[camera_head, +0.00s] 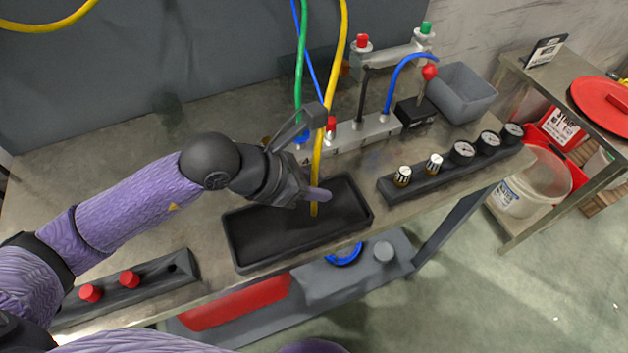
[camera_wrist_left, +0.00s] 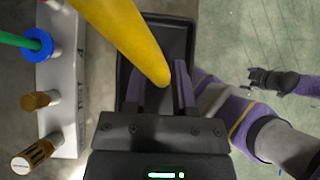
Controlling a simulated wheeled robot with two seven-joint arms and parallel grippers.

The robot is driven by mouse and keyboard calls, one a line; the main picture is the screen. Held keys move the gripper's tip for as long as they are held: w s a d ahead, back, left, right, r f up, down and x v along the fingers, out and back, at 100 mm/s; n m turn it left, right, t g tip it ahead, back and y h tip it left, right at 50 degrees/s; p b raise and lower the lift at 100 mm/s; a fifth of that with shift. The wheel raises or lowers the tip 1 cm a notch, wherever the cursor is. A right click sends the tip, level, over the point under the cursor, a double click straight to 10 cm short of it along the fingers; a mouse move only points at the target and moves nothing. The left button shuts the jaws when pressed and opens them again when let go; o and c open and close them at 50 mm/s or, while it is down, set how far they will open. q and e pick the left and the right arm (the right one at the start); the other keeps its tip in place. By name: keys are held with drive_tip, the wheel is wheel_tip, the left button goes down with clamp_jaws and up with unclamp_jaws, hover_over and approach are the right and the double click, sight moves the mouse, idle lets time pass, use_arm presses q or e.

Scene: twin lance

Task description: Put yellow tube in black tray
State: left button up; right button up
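The yellow tube (camera_head: 316,160) hangs from above in the head view, its lower end over the black tray (camera_head: 236,255). The tray lies on the bench and looks empty. My left gripper (camera_head: 318,194) is over the tray at the tube's lower end. In the left wrist view, its purple fingers (camera_wrist_left: 165,88) stand apart, with the tube's tip (camera_wrist_left: 158,70) in front of the gap between them. The tube partly hides one finger, and I cannot tell whether they touch it. A dark gripper, seemingly my right one (camera_wrist_left: 265,80), shows small at the right of the wrist view.
A green tube (camera_head: 299,60) and a blue tube (camera_head: 310,65) hang beside the yellow one. A grey manifold (camera_head: 350,136) stands behind the tray. A gauge strip (camera_head: 450,165) lies right of it and a red-knobbed block (camera_head: 150,280) lies front left.

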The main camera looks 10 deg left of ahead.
use_arm(q)
drive_tip(key=shift+o, duration=0.5)
drive_tip(key=shift+r, duration=0.15)
drive_tip(key=p+v, duration=0.1)
drive_tip(key=v, duration=1.1)
drive_tip(key=shift+p, duration=0.35)
drive_tip(key=shift+d, duration=0.1)
